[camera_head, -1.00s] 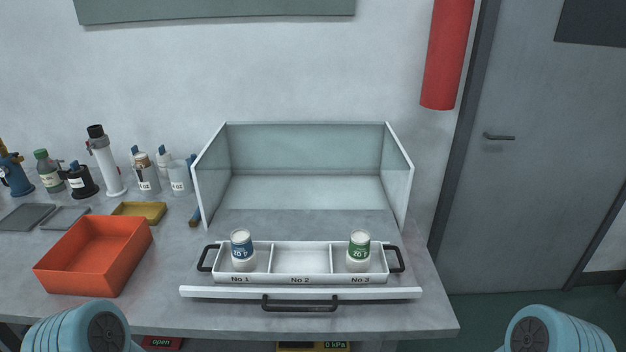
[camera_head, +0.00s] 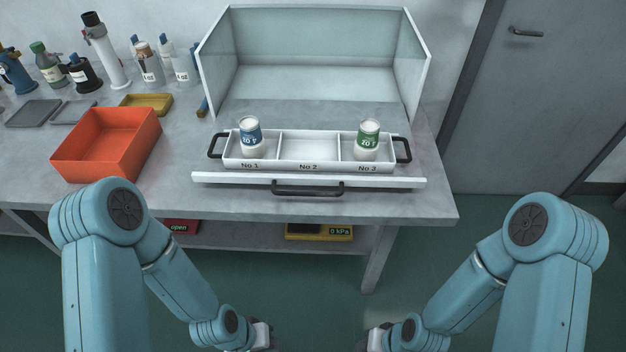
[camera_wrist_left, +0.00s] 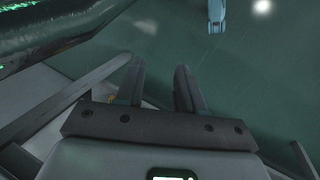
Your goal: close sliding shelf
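The sliding shelf's white front panel (camera_head: 225,180) lies near the table's front edge, well forward of the clear-walled housing (camera_head: 315,50). A black bar handle (camera_head: 307,188) is on the panel's front. Behind the panel stands a white tray (camera_head: 308,149) with compartments No 1, No 2 and No 3. A blue-labelled cup (camera_head: 250,138) is in No 1 and a green-labelled cup (camera_head: 367,140) in No 3. My left gripper (camera_wrist_left: 158,72) has its fingers apart with nothing between them. In the head view, both grippers are low, in front of the table and away from the handle; the right gripper's (camera_head: 372,340) fingers are unclear.
An orange bin (camera_head: 105,150) stands on the table's left, with a yellow tray (camera_head: 147,102), grey trays and several bottles behind it. A lower ledge holds a yellow device (camera_head: 320,232) reading 0 kPa. Floor between my arms is clear.

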